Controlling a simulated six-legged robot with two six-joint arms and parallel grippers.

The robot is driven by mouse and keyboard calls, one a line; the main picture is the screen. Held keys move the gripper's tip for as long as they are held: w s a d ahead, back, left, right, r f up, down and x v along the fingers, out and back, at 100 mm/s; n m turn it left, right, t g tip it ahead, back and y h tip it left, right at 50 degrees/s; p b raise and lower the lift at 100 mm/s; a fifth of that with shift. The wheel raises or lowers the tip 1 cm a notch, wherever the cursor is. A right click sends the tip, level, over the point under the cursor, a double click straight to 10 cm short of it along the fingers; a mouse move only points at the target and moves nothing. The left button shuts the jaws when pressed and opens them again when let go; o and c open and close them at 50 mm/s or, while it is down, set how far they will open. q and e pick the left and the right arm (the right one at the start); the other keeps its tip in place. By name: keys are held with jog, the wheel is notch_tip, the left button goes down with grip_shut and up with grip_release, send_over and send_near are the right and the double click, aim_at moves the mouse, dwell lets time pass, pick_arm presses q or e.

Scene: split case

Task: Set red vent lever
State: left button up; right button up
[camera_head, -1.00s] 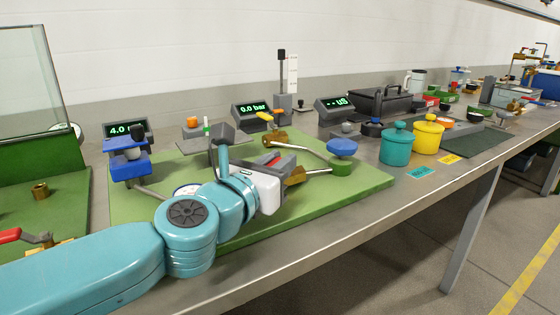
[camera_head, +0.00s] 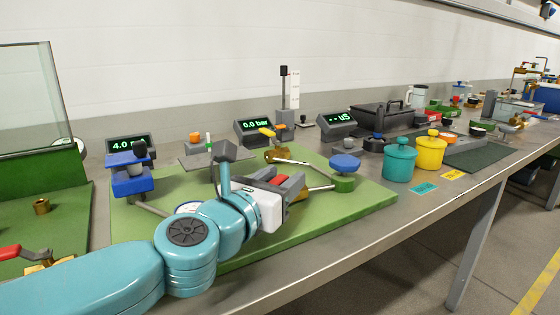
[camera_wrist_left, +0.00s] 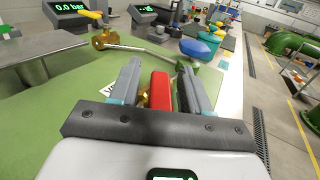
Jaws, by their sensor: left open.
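The red vent lever (camera_wrist_left: 160,91) is between the two fingers of my left gripper (camera_wrist_left: 161,72) in the left wrist view, with a gap showing on each side. Brass (camera_wrist_left: 143,98) shows just beside it. In the head view my left gripper (camera_head: 288,184) is low over the green board (camera_head: 330,222), with open jaws, and a bit of the red lever (camera_head: 279,180) shows between the fingers. The lever's base is mostly hidden by the gripper. My right gripper is not in view.
A blue knob (camera_head: 345,161) on a green base and a yellow-handled brass valve (camera_head: 276,155) stand close by. A display (camera_head: 254,131) reads 0.0 bar. A blue clamp-like fixture (camera_head: 130,172) is at left. Teal (camera_head: 399,160) and yellow (camera_head: 430,152) pots stand right. Another red lever (camera_head: 10,252) is far left.

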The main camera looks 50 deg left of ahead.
aim_at(280, 177)
pick_arm(q)
notch_tip(280, 177, up, 20)
jog(key=p, duration=1.7)
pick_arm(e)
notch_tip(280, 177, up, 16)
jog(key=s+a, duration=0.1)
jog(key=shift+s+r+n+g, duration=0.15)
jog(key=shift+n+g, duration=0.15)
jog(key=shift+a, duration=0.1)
